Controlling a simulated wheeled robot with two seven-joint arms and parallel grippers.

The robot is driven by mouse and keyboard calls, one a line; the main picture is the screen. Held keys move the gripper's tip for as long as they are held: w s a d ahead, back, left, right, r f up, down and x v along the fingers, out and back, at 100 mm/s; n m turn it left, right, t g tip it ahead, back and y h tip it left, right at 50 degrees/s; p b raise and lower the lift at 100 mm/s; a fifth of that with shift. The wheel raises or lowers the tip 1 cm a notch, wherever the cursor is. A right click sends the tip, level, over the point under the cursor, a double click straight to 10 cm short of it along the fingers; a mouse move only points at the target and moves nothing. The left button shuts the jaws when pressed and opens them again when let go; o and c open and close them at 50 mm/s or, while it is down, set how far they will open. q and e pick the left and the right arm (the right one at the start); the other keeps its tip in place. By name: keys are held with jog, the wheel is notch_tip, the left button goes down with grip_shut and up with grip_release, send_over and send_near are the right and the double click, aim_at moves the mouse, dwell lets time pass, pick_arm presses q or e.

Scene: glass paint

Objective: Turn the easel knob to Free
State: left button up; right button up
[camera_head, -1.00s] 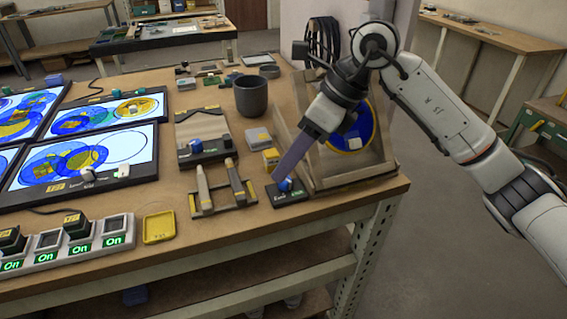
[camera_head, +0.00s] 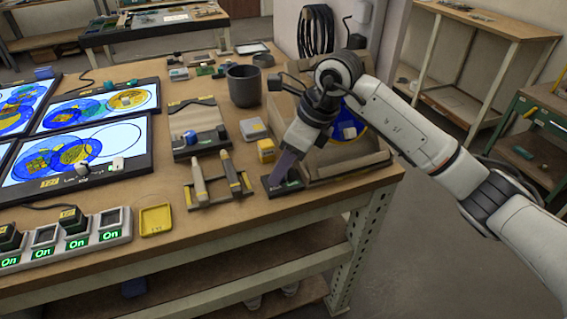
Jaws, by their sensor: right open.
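The easel (camera_head: 352,168) is a wooden stand at the right end of the workbench, with a round blue disc (camera_head: 352,112) leaning on it. A small black knob base (camera_head: 283,190) lies at the easel's front left corner. My right gripper (camera_head: 277,184) points down at this base, with its fingertips at or just over it. The gripper hides the knob, so I cannot see its setting or whether the fingers touch it. The right gripper is open. My left gripper is not in view.
A yellow block (camera_head: 266,150) and a rack with two upright tools (camera_head: 217,185) stand just left of my right gripper. A dark cup (camera_head: 244,86) stands behind. Lit panels (camera_head: 82,157) and a power strip (camera_head: 66,240) fill the left. A yellow tray (camera_head: 155,219) lies near the front edge.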

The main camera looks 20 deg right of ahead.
grip_shut()
